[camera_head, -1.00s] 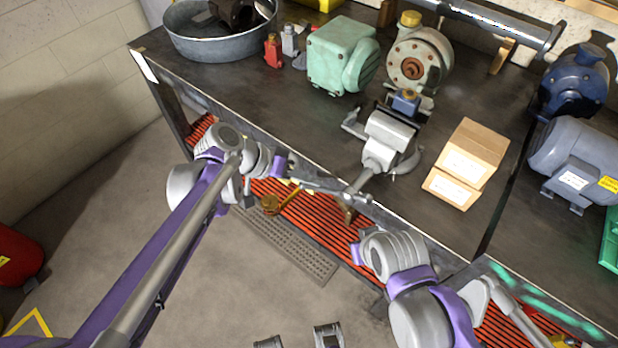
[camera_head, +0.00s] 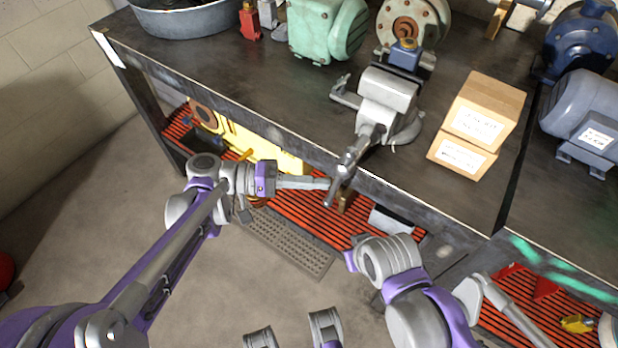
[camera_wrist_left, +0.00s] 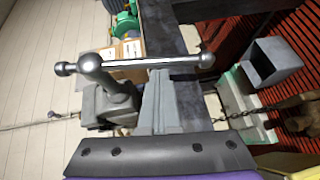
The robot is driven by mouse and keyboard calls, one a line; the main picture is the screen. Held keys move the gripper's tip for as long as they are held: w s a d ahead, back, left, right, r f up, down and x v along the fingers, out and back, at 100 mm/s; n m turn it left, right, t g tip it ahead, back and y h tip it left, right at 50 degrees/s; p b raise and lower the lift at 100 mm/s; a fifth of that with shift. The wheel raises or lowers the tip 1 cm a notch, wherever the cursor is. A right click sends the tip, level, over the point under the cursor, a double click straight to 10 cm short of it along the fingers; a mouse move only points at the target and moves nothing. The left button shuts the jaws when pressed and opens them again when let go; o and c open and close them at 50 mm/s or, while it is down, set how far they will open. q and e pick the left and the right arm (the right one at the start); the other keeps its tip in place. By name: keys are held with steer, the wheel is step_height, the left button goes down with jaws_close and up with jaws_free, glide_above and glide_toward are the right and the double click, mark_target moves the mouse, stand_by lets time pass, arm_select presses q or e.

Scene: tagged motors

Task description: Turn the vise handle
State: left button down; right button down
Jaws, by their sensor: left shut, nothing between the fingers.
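The grey bench vise (camera_head: 388,95) is fixed near the bench's front edge. Its handle bar (camera_head: 346,170) hangs past the edge, slanting down to the left. In the left wrist view the bar (camera_wrist_left: 150,63) runs across, with a ball at each end. My left gripper (camera_head: 327,184) is shut and empty, its fingertips at the lower half of the bar. In the left wrist view its fingers (camera_wrist_left: 160,85) reach up to the bar; I cannot tell whether they touch. My right gripper (camera_head: 351,259) is mostly hidden by its wrist, below the bench edge; its fingers do not show.
Cardboard boxes (camera_head: 480,120) stand right of the vise. A green motor (camera_head: 318,28) and a blue-grey motor (camera_head: 582,115) are also on the bench. Below is a red slatted shelf (camera_head: 290,205) with a yellow item (camera_head: 265,150).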

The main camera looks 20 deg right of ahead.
arm_select(q)
steer(key=shift+s+d+f, duration=0.25)
steer(key=shift+s+d, duration=0.05)
steer(key=shift+s, duration=0.1)
arm_select(e)
steer(key=shift+f, duration=0.4)
arm_select(q)
steer(key=shift+w, duration=0.1)
